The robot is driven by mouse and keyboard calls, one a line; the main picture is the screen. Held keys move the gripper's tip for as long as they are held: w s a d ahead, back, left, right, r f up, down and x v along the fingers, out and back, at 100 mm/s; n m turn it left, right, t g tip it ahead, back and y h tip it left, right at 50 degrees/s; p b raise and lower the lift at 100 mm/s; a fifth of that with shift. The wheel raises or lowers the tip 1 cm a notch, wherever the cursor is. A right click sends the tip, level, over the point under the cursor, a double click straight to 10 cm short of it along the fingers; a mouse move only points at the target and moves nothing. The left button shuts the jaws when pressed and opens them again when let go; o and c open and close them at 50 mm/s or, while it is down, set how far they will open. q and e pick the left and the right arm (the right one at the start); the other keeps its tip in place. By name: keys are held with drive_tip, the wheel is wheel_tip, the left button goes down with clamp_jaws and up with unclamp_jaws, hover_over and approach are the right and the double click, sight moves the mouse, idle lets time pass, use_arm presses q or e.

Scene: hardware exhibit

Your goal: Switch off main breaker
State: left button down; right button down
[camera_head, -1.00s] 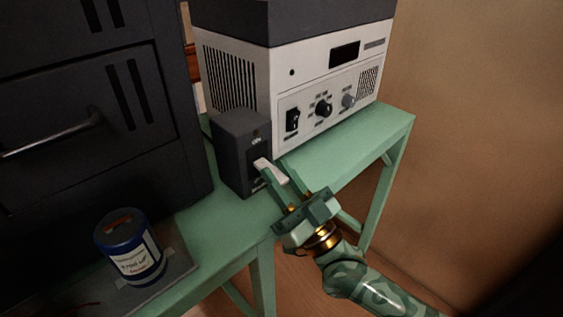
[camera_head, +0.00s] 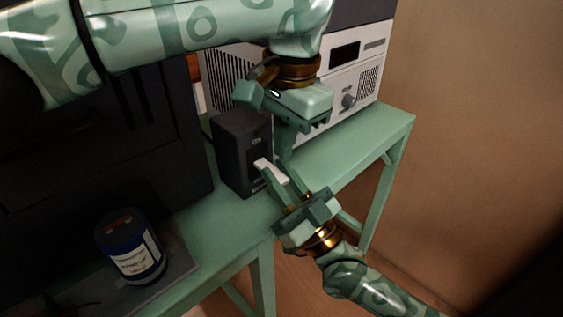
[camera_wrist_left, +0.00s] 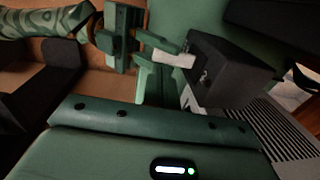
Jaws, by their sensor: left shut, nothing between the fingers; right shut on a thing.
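The main breaker (camera_head: 243,150) is a dark upright box on the green table, and it also shows in the left wrist view (camera_wrist_left: 232,68). Its white lever (camera_head: 265,167) sticks out from the front face, and it shows in the left wrist view too (camera_wrist_left: 172,58). My right gripper (camera_head: 278,177) is shut on the lever from the front right. My left gripper (camera_head: 284,152) is shut and empty, pointing down just right of the breaker, close to its front face. In the left wrist view its fingers (camera_wrist_left: 155,85) are below the lever.
A white device (camera_head: 369,75) with a knob stands behind, partly hidden by my left arm. A blue can (camera_head: 130,262) stands on a dark flat piece at the lower left. A dark cabinet (camera_head: 150,150) is at the left. The green table (camera_head: 345,147) is clear at the right.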

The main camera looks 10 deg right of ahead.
sight(281, 178)
use_arm(q)
drive_tip(key=f, duration=0.5)
drive_tip(key=shift+w+a, duration=0.15)
drive_tip(key=shift+w, duration=0.05)
use_arm(e)
drive_tip(key=shift+f, duration=0.2)
use_arm(q)
drive_tip(key=shift+r, duration=0.1)
drive_tip(key=shift+s+f, duration=0.1)
drive_tip(key=shift+f, duration=0.65)
use_arm(e)
drive_tip(key=shift+a+r, duration=0.1)
drive_tip(key=shift+r, duration=0.1)
drive_tip(key=c, duration=1.4)
unclamp_jaws()
drive_tip(key=shift+c, duration=0.2)
drive_tip(key=shift+o, duration=1)
drive_tip(key=shift+f, duration=0.1)
